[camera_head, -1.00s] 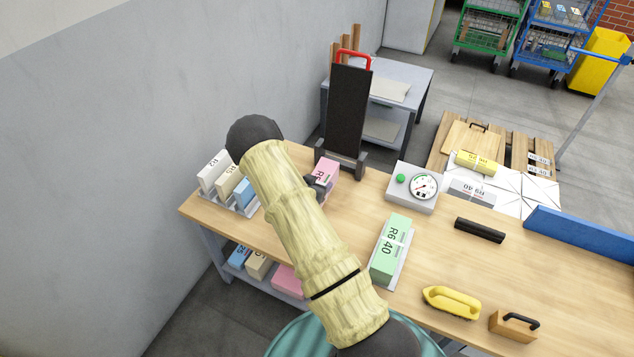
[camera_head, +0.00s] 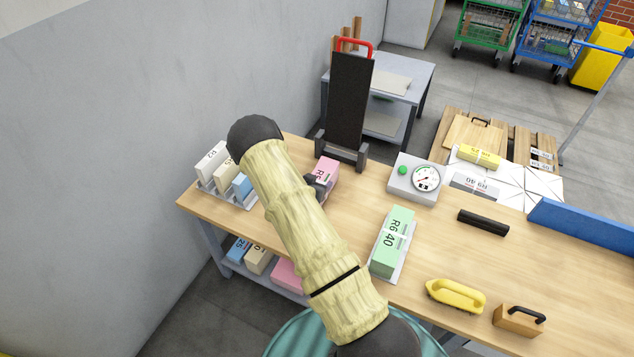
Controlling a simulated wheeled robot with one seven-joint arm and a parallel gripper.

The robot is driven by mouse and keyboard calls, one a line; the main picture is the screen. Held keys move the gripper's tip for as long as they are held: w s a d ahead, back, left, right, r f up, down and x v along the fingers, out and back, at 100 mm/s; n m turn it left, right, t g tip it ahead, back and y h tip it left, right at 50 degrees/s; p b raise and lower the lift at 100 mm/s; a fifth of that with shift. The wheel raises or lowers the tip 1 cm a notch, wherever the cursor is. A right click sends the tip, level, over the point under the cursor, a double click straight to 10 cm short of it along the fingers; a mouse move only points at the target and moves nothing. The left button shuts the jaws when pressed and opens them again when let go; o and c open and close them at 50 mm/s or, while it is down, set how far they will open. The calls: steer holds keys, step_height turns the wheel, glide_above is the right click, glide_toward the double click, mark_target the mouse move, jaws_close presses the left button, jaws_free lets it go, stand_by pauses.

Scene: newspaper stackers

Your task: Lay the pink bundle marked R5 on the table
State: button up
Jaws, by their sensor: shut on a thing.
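The pink bundle marked R5 (camera_head: 328,172) is on or just above the wooden table (camera_head: 350,225), in front of the black upright board. Its left part is hidden by my arm, so I cannot tell whether it touches the table. My gripper (camera_head: 318,184) shows only as a small dark part at the bundle's near left side, partly behind my pale-sleeved arm. It is shut on the pink bundle.
A rack (camera_head: 232,196) with several bundles stands at the table's left end. A dial scale (camera_head: 413,186) and a green R6 bundle (camera_head: 392,240) lie to the right. A black upright board (camera_head: 348,105) stands behind. A yellow tool (camera_head: 455,296) lies at the front.

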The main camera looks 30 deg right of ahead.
steer(key=shift+f+b, duration=0.4)
steer(key=shift+b, duration=0.05)
stand_by(0.3)
steer(key=o, duration=1.8)
steer(key=shift+c, duration=0.2)
steer(key=shift+o, duration=0.5)
steer(key=shift+s+f, duration=0.1)
steer(key=shift+f, duration=0.1)
steer(key=v, duration=1.7)
steer(key=shift+a+r, duration=0.15)
steer(key=shift+r, duration=0.1)
